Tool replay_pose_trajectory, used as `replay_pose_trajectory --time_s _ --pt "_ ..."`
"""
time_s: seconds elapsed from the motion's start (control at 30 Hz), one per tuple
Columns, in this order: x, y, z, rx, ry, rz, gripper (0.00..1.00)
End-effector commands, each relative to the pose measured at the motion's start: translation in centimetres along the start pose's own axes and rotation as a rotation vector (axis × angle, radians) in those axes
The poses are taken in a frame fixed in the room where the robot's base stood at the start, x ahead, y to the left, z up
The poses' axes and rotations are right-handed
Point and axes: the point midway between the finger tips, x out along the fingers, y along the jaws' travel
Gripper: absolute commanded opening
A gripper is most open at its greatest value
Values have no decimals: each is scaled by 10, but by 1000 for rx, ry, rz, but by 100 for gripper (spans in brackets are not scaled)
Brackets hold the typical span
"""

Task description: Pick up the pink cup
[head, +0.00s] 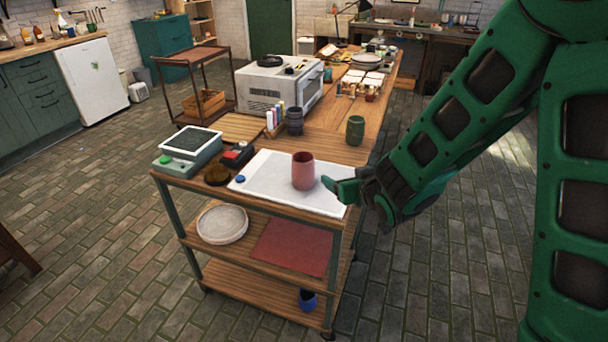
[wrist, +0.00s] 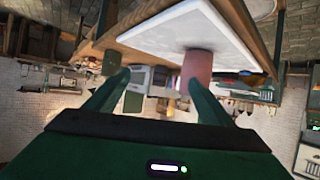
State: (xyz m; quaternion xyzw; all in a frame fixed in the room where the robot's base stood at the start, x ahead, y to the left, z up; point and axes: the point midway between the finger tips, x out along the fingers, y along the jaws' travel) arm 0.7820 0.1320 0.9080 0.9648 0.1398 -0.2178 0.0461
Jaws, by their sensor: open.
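The pink cup (head: 303,171) stands upright on a white board (head: 262,180) at the near end of the wooden table. My gripper (head: 338,187) is just to the right of the cup in the head view, over the board's right edge. The wrist view is upside down. There the cup (wrist: 197,68) appears ahead, close to the right finger, and my gripper (wrist: 160,82) is open with its two green fingers apart. The gap between the fingers holds nothing. I cannot tell whether a finger touches the cup.
A green cup (head: 355,130) and a dark cup (head: 295,121) stand behind the board. A scale (head: 188,150), a small red-and-black device (head: 238,154) and a brown sponge-like item (head: 217,175) lie to its left. A blue round item (head: 240,179) sits on the board's left corner. A microwave (head: 279,82) stands farther back.

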Motion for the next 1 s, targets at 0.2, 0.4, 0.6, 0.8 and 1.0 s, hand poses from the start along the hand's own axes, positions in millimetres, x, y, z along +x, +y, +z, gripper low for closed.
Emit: replay_pose_trajectory --time_s 0.2,0.4,0.6,0.8,1.0 --pt "9 -65 -4 -26 124 -127 76" --pt "26 -77 -8 -26 150 -147 76" --pt "54 -80 -12 -25 149 -144 76" --pt "66 -82 -15 -26 149 -144 76" --pt "90 -81 -16 -26 149 -143 76"
